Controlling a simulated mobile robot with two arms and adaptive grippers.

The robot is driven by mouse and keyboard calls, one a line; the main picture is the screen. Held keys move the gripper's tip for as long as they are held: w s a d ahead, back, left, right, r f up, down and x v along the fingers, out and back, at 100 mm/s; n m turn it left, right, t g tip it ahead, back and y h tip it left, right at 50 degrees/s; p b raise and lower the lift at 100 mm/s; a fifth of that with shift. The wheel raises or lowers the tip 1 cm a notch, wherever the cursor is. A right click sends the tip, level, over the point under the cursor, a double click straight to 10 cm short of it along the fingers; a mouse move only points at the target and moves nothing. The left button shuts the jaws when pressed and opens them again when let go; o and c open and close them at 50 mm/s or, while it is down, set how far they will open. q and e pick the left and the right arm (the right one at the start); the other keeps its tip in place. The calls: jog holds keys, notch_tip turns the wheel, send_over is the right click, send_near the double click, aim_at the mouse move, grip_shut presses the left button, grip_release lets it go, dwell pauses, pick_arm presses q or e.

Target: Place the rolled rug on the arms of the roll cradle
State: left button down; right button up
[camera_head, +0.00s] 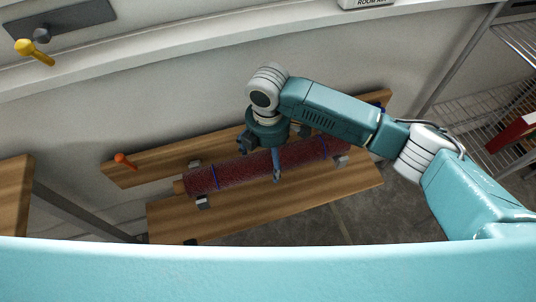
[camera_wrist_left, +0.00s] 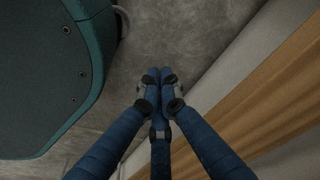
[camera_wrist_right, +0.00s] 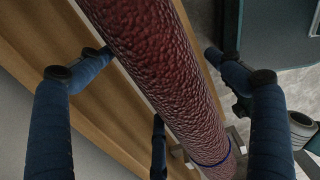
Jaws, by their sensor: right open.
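The rolled rug (camera_head: 232,175) is dark red with blue bands and lies lengthwise over the wooden bench (camera_head: 172,222). Small grey blocks, which look like the arms of the roll cradle (camera_head: 203,202), show along both sides of the rug, near its two ends. Whether the rug's weight rests on them I cannot tell. My right gripper (camera_head: 277,165) is over the middle of the rug. In the right wrist view its open fingers (camera_wrist_right: 150,70) stand on either side of the rug (camera_wrist_right: 165,75). My left gripper (camera_wrist_left: 159,75) is shut and empty above the floor.
A wire shelf (camera_head: 470,105) with a red item (camera_head: 515,132) stands at right. Another wooden surface (camera_head: 14,200) is at far left.

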aim_at(268, 151)
jog(key=shift+r, duration=0.3)
notch_tip(268, 151, up, 12)
jog(key=shift+f+p, duration=0.2)
jog(key=shift+p, duration=0.9)
pick_arm(q)
jog(key=s+f, duration=0.5)
jog(key=shift+s+a, duration=0.2)
jog(key=shift+a, duration=0.15)
